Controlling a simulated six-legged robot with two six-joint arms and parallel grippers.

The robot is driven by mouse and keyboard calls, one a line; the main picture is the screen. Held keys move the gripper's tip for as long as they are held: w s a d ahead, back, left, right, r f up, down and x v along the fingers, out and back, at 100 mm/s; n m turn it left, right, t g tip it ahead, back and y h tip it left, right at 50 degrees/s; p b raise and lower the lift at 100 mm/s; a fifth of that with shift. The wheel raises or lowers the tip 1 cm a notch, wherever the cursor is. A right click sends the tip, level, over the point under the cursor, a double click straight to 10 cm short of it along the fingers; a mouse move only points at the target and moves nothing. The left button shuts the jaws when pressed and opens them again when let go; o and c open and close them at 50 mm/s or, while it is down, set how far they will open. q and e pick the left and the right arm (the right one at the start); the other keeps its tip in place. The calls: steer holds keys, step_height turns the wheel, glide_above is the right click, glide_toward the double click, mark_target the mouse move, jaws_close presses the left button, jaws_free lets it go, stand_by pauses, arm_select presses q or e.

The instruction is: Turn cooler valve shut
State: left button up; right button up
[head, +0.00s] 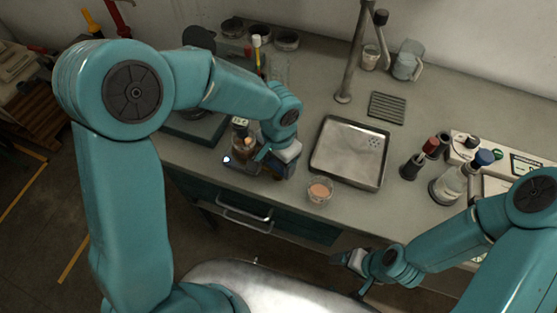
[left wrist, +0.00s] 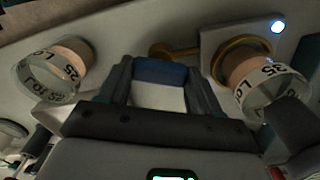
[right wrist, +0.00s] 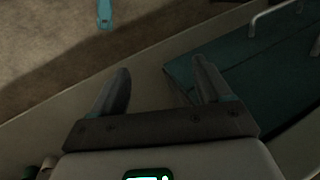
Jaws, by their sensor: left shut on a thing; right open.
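My left gripper (head: 264,153) reaches down to the bench beside a small glass vessel (head: 241,143) and a plate with a lit white lamp (head: 228,159). In the left wrist view its fingers (left wrist: 158,82) are shut on a blue-and-pale piece (left wrist: 160,72), which I take to be the cooler valve's handle; the fingers hide its sides. A brass fitting (left wrist: 172,50) shows just beyond it, beside a labelled glass vessel (left wrist: 262,82) with a brass ring. The handle's angle is unclear. My right gripper (right wrist: 155,85) is open and empty, off the bench's front edge.
A glass cup (head: 320,190) stands near the bench's front edge, right of my left gripper. A metal sink tray (head: 345,155) lies behind it. Bottles (head: 450,183) and an instrument (head: 525,163) stand at the right. Drawers (head: 245,212) are below.

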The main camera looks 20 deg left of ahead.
mark_target(278, 165)
arm_select(q)
steer(key=m, duration=0.7)
steer(key=shift+w+r, duration=0.1)
steer(key=shift+r, duration=0.05)
steer(key=m+p, duration=0.1)
steer(key=m, duration=0.5)
steer(key=shift+m, duration=0.3)
steer(key=o, duration=1.1)
steer(key=shift+c, duration=0.2)
step_height(278, 165, up, 16)
steer(key=shift+r+b, duration=0.15)
steer(key=shift+b, duration=0.2)
